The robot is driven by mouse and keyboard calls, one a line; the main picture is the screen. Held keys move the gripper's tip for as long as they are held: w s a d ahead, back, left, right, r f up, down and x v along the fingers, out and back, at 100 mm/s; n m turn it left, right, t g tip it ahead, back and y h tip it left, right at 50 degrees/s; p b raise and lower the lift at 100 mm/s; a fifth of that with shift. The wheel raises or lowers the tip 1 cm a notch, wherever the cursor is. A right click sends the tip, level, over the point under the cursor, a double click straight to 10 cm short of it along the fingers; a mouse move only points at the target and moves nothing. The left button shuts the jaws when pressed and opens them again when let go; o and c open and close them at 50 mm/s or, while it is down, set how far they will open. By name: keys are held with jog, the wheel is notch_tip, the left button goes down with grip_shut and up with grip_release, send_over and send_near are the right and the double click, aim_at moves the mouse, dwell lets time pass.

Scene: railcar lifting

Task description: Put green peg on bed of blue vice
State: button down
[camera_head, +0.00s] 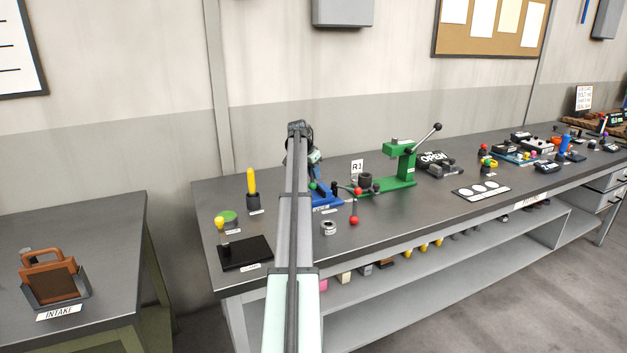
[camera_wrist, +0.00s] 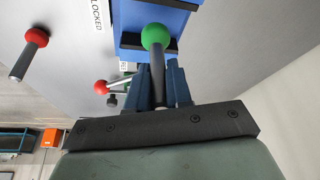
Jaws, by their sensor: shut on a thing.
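The green peg has a green ball (camera_wrist: 156,36) on a dark shaft. In the wrist view my gripper (camera_wrist: 157,82) is shut on the dark shaft, with a blue finger on either side. The blue vice (camera_wrist: 182,18) is at the top of the wrist view, and the green ball overlaps its dark jaw. I cannot tell whether the peg touches the vice. In the head view the blue vice (camera_head: 327,202) sits on the bench, partly hidden by my arm. The green ball (camera_head: 313,186) shows beside the arm, over the vice.
A red-ball peg (camera_head: 354,219) and a metal nut (camera_head: 328,228) are near the bench's front edge. A green press (camera_head: 401,165) stands right of the vice. A yellow-handled tool (camera_head: 251,181) and a black plate (camera_head: 245,252) are to the left.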

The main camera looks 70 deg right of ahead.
aim_at(313, 181)
jog(key=shift+f, duration=1.35)
jog(key=shift+f, duration=0.1)
jog(key=c, duration=1)
grip_release()
jog(key=shift+c, duration=0.2)
jog(key=v, duration=1.2)
